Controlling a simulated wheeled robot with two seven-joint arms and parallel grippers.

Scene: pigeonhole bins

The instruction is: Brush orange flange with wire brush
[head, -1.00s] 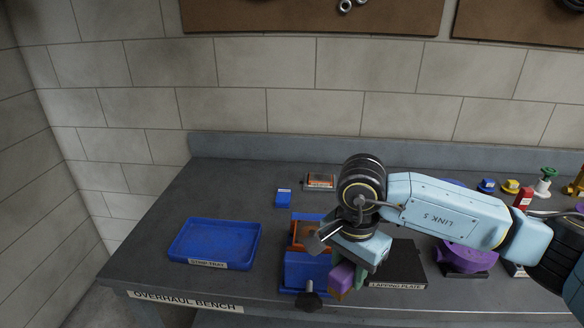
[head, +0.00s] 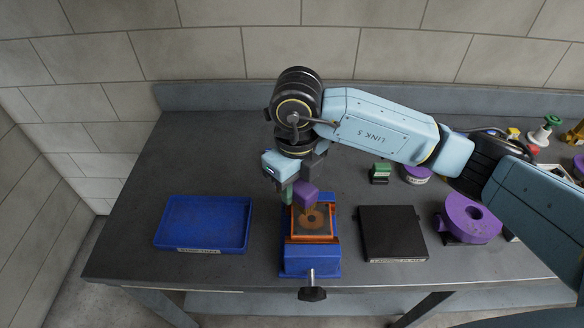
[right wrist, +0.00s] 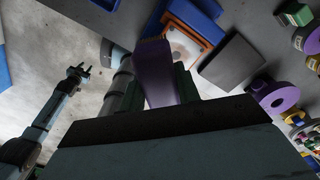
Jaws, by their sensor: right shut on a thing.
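The orange flange (head: 314,237) sits flat in a blue vise (head: 311,262), with a brownish ring and a dark hole at its middle. My right gripper (head: 297,190) is shut on the purple handle (head: 306,193) of the wire brush, above the back-left part of the flange. The brush tip is close to the flange face; I cannot tell if it touches. In the right wrist view the handle (right wrist: 154,72) partly covers the flange (right wrist: 205,30). My left gripper (right wrist: 79,72) shows only in the right wrist view, with its fingers apart, away from the vise.
A blue tray (head: 170,234) lies left of the vise. A black lapping plate (head: 392,232) and a purple ringed part (head: 468,220) stand to the right. Small parts stand at the back right. The bench between tray and vise is clear.

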